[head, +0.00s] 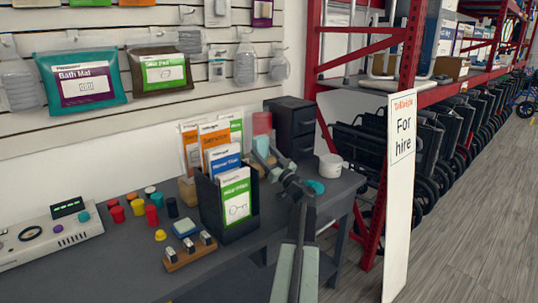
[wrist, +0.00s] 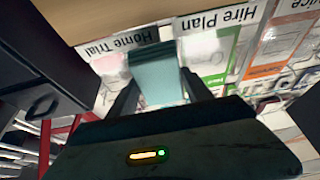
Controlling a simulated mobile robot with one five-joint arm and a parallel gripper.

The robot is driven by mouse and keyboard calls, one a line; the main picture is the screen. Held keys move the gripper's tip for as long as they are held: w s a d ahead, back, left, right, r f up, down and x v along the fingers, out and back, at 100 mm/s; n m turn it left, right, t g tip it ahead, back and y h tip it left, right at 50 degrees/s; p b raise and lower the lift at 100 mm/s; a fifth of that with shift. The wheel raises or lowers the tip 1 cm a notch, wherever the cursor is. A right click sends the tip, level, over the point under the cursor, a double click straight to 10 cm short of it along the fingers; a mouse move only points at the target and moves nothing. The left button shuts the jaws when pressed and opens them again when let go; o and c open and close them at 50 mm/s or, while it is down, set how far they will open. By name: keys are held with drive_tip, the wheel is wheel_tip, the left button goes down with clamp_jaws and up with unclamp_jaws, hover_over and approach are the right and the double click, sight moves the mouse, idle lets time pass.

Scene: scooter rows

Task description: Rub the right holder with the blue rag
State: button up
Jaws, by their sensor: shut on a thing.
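My gripper (head: 270,162) is just right of the dark leaflet holder (head: 228,218) on the grey counter. In the wrist view my gripper (wrist: 158,84) is shut on a folded blue-green cloth, the blue rag (wrist: 157,72). The rag stands out between the fingers, in front of printed leaflets; I cannot tell whether it touches them. The dark holder is upright and holds blue and green leaflets. Behind it a second holder with a wooden base (head: 187,190) holds orange leaflets and is partly hidden.
A black drawer unit (head: 291,125) and a white tub (head: 330,166) stand to the right. A teal disc (head: 315,187) lies near my arm. A wooden stamp rack (head: 190,254) and coloured pots are at the left. A "For hire" board (head: 400,190) stands beyond the counter's right end.

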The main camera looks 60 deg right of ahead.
sight(274, 138)
drive_tip(key=shift+w+d, duration=0.2)
drive_tip(key=shift+w, duration=0.3)
drive_tip(key=shift+w+d, duration=0.15)
drive_tip(key=shift+w, duration=0.3)
idle(0.6)
drive_tip(key=shift+s+d, duration=0.55)
drive_tip(key=shift+d, duration=1)
drive_tip(key=shift+s+d, duration=0.5)
drive_tip(key=shift+d, duration=1)
drive_tip(key=shift+s+d, duration=0.55)
drive_tip(key=shift+d, duration=1)
drive_tip(key=shift+w, duration=0.1)
drive_tip(key=shift+w+a, duration=0.25)
drive_tip(key=shift+a, duration=0.55)
drive_tip(key=shift+w+a, duration=0.25)
drive_tip(key=shift+a, duration=0.55)
drive_tip(key=shift+a, duration=0.1)
